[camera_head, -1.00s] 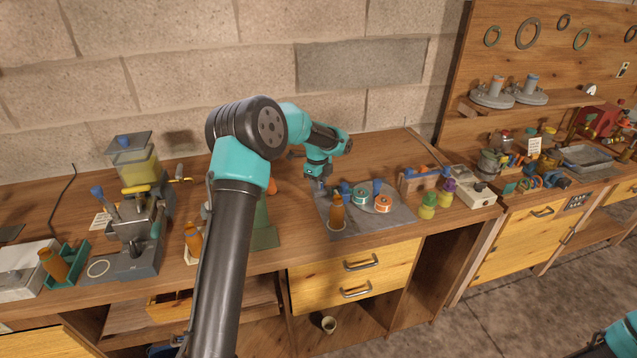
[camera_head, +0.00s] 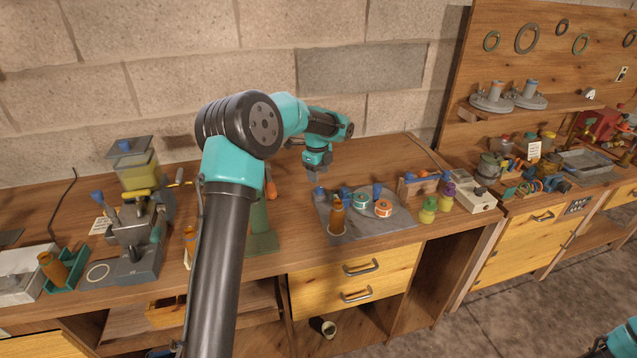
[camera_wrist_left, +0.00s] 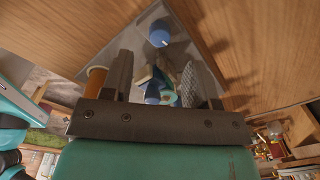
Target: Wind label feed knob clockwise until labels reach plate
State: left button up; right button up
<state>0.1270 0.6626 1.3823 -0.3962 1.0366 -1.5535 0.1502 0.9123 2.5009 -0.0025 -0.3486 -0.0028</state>
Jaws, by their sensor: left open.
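A grey labelling base (camera_head: 385,227) lies on the bench with a teal label reel (camera_head: 360,200) and an orange label reel (camera_head: 383,208). Blue knobs stand at its left corner (camera_head: 319,191) and behind the reels (camera_head: 377,189); I cannot tell which is the feed knob. An amber bottle (camera_head: 338,214) stands at its front left. My left gripper (camera_head: 313,177) is open above the left corner, just over the knob there. In the left wrist view one blue knob (camera_wrist_left: 159,35) shows beyond the open fingers (camera_wrist_left: 162,82) and another (camera_wrist_left: 153,93) between them.
Green and purple-capped bottles (camera_head: 428,210) and a wooden rack (camera_head: 420,186) stand right of the base. A green stand (camera_head: 262,240) and a grey press (camera_head: 135,260) are to the left. The bench behind the base is mostly clear.

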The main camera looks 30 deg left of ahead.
aim_at(317, 189)
pick_arm(q)
notch_tip(317, 189, up, 11)
jog(key=shift+s+r, duration=0.15)
jog(key=shift+s, duration=0.1)
dwell(0.4)
